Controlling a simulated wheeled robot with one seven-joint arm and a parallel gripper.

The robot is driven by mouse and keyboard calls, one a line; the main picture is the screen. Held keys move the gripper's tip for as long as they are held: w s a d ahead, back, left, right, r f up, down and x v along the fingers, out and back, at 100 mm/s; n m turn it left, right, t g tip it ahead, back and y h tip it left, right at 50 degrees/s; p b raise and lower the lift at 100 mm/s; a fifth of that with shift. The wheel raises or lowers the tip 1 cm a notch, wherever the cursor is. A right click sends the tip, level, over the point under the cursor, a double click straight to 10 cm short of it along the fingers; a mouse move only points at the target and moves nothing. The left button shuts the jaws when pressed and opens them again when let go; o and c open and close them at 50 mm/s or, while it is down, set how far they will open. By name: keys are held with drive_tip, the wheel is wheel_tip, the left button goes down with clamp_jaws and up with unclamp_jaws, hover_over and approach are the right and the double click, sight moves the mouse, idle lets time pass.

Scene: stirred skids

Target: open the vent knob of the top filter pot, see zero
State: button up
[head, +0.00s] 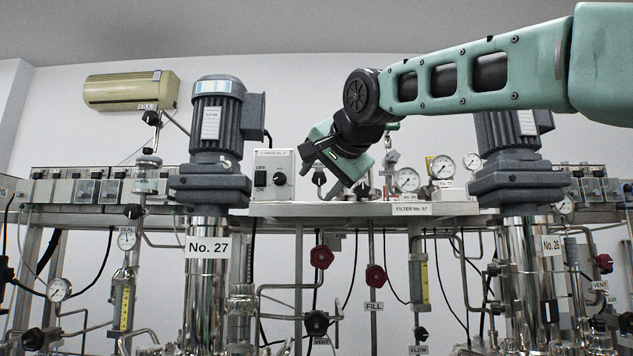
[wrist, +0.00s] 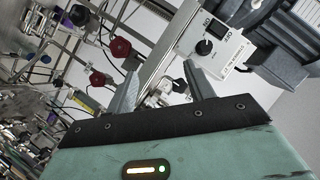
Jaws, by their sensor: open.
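The shelf labelled FILTER No. 57 (head: 412,209) carries small fittings and gauges. A small black knob on a stem (head: 319,179) stands on it just below my gripper (head: 328,180). I cannot tell for sure that it is the vent knob. My gripper reaches down from the right, open, with no object visibly held. In the wrist view my two grey fingers (wrist: 160,88) are spread, with small fittings (wrist: 178,86) beyond the gap. The filter pot's body is not clearly visible, perhaps behind my wrist. Round gauges (head: 407,180) stand right of it; their needles are too small to read.
A white control box (head: 273,175) with a black knob stands close left of my gripper. Motors No. 27 (head: 217,125) and No. 26 (head: 510,140) flank the shelf. Red valve wheels (head: 375,275) and pipes sit below. Open air lies above the shelf.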

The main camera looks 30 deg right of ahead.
sight(320, 177)
drive_tip(key=s+d+r+m+t+h, duration=0.1)
drive_tip(key=s+d+r+m+h, duration=0.2)
drive_tip(key=r, duration=0.4)
drive_tip(key=shift+y, duration=0.6)
drive_tip(key=p+x, duration=0.8)
drive_tip(key=x, duration=1)
drive_tip(key=shift+w+d+r, duration=0.15)
drive_tip(key=shift+d, duration=0.05)
drive_tip(key=shift+n, duration=0.3)
drive_tip(key=c, duration=1)
